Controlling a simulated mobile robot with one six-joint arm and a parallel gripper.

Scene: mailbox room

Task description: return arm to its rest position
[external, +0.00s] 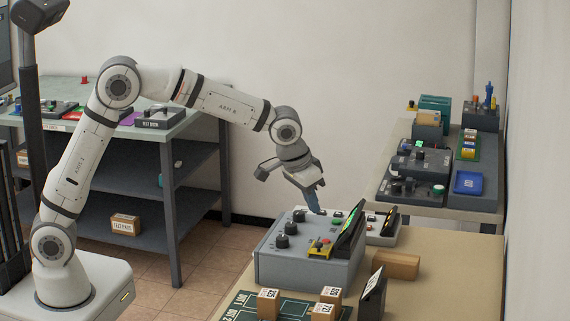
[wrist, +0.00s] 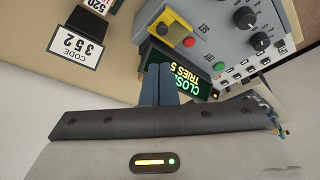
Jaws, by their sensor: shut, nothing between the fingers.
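My white arm (external: 95,135) reaches out to the right from its base, bent at the elbow, with the wrist angled down. My gripper (external: 316,208) is shut and empty, just above the back of the grey control box (external: 305,262). Whether the fingertips touch the box cannot be told. In the wrist view my gripper's fingers (wrist: 157,84) are together in front of a dark display (wrist: 190,70) with green letters, partly reading "CLOS" and "TRIES 5". The control box (wrist: 225,35) shows there with black knobs, a red button and a green button.
The box stands on a tan table (external: 440,262) with small cartons (external: 325,302), a brown block (external: 396,264) and a dark standing sign (external: 373,291). A shelf table (external: 215,125) stands behind my arm. Another table (external: 450,205) with devices is at the back right. The air above my arm looks clear.

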